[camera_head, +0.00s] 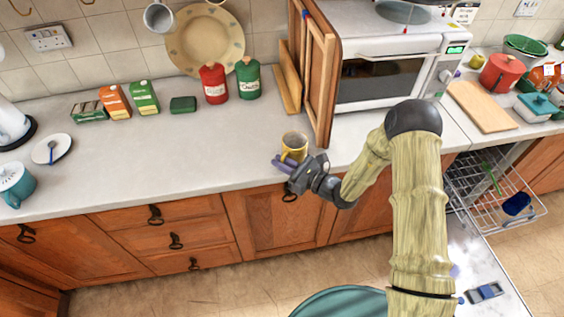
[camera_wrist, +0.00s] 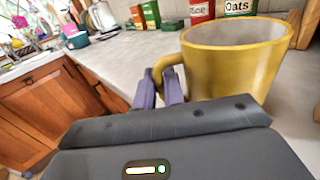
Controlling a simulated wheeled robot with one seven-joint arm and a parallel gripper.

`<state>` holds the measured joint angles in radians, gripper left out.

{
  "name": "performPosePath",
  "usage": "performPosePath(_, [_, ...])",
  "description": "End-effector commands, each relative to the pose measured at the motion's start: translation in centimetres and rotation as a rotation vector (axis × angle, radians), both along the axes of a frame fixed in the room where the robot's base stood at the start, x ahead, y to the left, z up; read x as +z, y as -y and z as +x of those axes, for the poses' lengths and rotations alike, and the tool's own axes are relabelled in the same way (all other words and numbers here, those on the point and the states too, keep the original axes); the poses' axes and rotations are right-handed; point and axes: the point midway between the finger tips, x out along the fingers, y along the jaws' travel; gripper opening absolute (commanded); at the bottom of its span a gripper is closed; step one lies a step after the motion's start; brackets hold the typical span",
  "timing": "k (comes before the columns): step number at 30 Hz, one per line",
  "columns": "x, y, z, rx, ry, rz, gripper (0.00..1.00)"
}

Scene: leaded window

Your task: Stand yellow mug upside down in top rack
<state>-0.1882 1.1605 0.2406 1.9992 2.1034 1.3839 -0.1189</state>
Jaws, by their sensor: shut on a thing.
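The yellow mug (camera_head: 296,152) is upright at the front edge of the counter, left of the open cupboard-like wooden panel. In the wrist view the mug (camera_wrist: 240,65) fills the upper right, its opening facing up and its handle toward my gripper. My gripper (camera_head: 284,163) has its purple fingers shut on the mug's handle, as the wrist view shows at the fingertips (camera_wrist: 162,82). I cannot tell whether the mug's base touches the counter. The wire top rack (camera_head: 480,200) is pulled out at the right, below counter height; my arm is partly in front of that side.
The rack holds a dark blue item (camera_head: 517,204) and a green utensil (camera_head: 490,178). The wooden panel (camera_head: 319,75) and microwave (camera_head: 385,75) stand behind and right of the mug. Red (camera_head: 214,85) and green canisters (camera_head: 248,80) stand behind.

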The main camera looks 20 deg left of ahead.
Motion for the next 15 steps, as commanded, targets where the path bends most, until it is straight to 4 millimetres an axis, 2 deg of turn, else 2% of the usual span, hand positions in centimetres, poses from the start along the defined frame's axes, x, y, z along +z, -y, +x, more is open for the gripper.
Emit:
performPosePath(2, [-0.13, -0.01, 0.02, 0.000, 0.001, 0.002, 0.00])
performPosePath(3, [-0.03, -0.01, 0.02, 0.000, 0.001, 0.002, 0.18])
performPosePath(6, [-0.03, -0.01, 0.02, 0.000, 0.001, 0.001, 0.36])
performPosePath(15, [-0.16, 0.11, -0.01, -0.001, 0.000, -0.001, 0.36])
